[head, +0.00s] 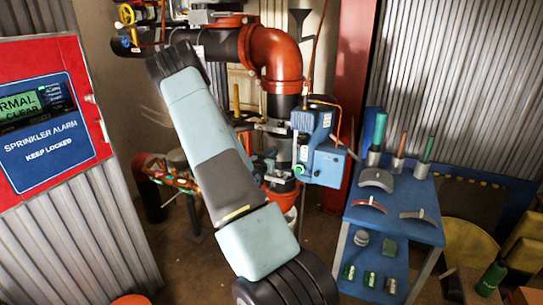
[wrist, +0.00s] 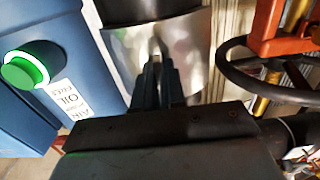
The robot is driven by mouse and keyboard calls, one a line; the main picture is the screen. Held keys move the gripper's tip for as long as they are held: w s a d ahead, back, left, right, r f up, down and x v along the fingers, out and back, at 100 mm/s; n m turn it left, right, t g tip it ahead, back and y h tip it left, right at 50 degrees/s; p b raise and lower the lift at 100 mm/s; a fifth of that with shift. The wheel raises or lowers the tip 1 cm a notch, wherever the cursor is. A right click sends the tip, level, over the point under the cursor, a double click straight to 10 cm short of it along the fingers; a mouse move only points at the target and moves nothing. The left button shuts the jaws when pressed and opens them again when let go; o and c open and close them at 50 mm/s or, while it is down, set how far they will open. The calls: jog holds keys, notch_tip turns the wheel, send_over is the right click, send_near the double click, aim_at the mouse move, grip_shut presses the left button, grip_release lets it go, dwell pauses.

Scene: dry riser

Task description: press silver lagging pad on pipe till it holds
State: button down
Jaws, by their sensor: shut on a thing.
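The silver lagging pad (wrist: 190,45) is a shiny curved sheet at the top middle of the wrist view. It lies against the dark pipe (wrist: 135,10), following its curve; I cannot tell whether it touches all along. My gripper (wrist: 158,62) is shut on the pad at its middle, with the fingers close together. In the head view the dark upright pipe (head: 284,105) runs down below the orange elbow (head: 277,58). My arm crosses in front, and I cannot make out the gripper or the pad clearly there.
A blue box (head: 318,145) stands right beside the pipe; its green button (wrist: 25,68) is close left in the wrist view. A dark handwheel (wrist: 235,75) is close right. A blue bench (head: 400,235) holds curved pieces and tools. A red alarm panel (head: 50,115) stands left.

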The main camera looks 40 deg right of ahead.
jog(key=c, duration=1.1)
grip_release()
jog(key=shift+a, duration=0.1)
jog(key=v, duration=1.3)
jog(key=shift+a, duration=0.25)
